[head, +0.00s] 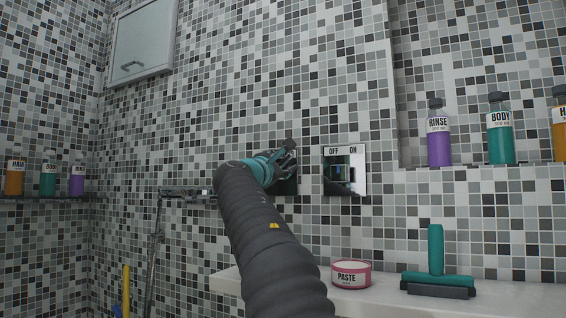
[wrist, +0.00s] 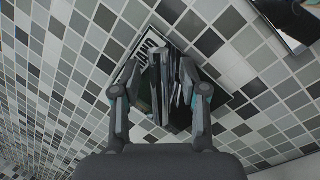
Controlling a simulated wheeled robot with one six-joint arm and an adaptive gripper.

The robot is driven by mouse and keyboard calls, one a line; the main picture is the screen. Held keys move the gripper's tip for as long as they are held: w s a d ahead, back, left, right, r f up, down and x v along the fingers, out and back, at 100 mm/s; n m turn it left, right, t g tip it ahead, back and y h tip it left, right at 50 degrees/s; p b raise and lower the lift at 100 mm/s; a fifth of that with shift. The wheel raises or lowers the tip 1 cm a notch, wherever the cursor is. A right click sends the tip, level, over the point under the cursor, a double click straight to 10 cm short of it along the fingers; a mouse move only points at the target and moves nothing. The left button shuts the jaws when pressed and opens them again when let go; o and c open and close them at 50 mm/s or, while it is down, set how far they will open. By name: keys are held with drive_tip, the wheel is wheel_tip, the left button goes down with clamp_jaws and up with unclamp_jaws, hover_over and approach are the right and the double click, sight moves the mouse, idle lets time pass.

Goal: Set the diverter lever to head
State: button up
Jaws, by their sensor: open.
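The diverter is a dark square plate on the tiled wall, and its edge (wrist: 235,100) shows in the wrist view. A white label with dark letters, hard to read at this angle, is at its upper left. A grey, shiny upright part, seemingly the diverter lever (wrist: 167,85), stands out from the plate. My gripper (wrist: 162,70) is open, with one finger on each side of that part; I cannot tell whether either touches it. In the head view my gripper (head: 283,152) is in front of the plate (head: 288,186) and hides most of it, including the lever.
A chrome OFF/ON plate (head: 345,170) is just right of my gripper. A hand shower rail (head: 186,192) is to the left. A shelf with bottles (head: 438,140) is at the right. A paste jar (head: 351,274) and a green squeegee (head: 436,262) rest on the ledge below.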

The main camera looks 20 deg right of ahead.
clamp_jaws()
